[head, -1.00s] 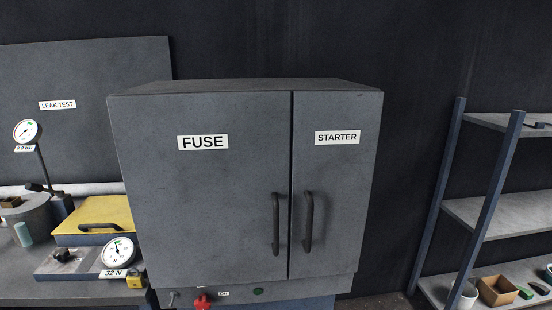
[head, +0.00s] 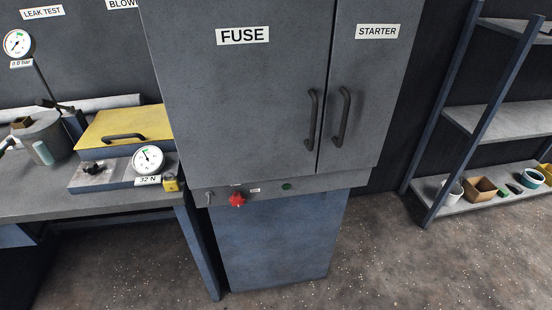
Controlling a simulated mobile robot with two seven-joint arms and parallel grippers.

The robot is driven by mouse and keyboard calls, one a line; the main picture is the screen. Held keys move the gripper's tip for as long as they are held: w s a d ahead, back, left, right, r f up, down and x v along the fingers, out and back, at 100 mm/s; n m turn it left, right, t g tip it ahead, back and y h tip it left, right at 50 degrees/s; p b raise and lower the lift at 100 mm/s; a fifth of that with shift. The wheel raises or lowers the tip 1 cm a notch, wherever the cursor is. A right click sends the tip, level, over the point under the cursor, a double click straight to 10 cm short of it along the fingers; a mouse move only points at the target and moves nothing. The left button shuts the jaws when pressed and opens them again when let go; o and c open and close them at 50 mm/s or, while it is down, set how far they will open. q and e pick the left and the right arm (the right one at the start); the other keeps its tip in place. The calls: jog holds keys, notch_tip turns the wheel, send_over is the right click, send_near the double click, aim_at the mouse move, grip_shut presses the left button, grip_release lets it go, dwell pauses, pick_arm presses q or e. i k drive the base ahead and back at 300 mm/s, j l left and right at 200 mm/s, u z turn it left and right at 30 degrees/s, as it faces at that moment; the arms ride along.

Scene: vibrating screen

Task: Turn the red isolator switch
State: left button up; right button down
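The red isolator switch (head: 237,200) is a red knob on the narrow grey strip below the cabinet doors, left of centre. A small white label (head: 255,190) sits to its right, too small to read now. The grey cabinet (head: 240,110) has a wide FUSE door and a narrow STARTER door, both shut, each with a dark vertical handle. Neither of my grippers can be made out in the head view.
A green button (head: 287,186) and a small toggle (head: 209,197) share the strip. Left is a workbench (head: 60,207) with a yellow-lidded box (head: 120,127), a dial gauge (head: 148,159) and a padlock (head: 171,184). Right stands a shelf rack (head: 480,205). The floor in front is clear.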

aim_at(237, 200)
jog(key=k+j+z, duration=0.15)
jog(key=j, duration=0.25)
jog(key=j+z, duration=0.15)
jog(key=j, duration=0.25)
jog(key=k+j+z, duration=0.1)
jog(key=j, duration=0.25)
jog(key=k+j+z, duration=0.15)
jog(key=j, duration=0.2)
